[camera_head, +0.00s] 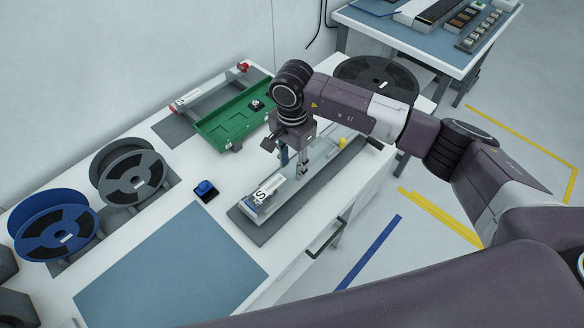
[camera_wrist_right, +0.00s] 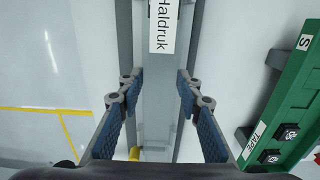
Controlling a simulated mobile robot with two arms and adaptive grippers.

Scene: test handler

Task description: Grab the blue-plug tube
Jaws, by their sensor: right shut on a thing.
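A long clear tube (camera_head: 265,196) with a white label lies along a grey strip (camera_head: 245,226) on the white bench. In the right wrist view the tube (camera_wrist_right: 158,68) runs between the fingers, its label reading "Haldruk". My right gripper (camera_head: 293,168) points down over the tube and is shut on it; the blue finger pads (camera_wrist_right: 160,92) flank it. A yellow piece (camera_head: 343,143) shows near the tube's far end, and the wrist view shows yellow (camera_wrist_right: 133,153) there too. My left gripper is not in view.
A green tray (camera_head: 222,128) stands behind the gripper. A blue button on a black base (camera_head: 205,189) sits left of the tube. Blue (camera_head: 57,226) and grey (camera_head: 132,178) reels stand at the left. The blue mat (camera_head: 170,270) is bare.

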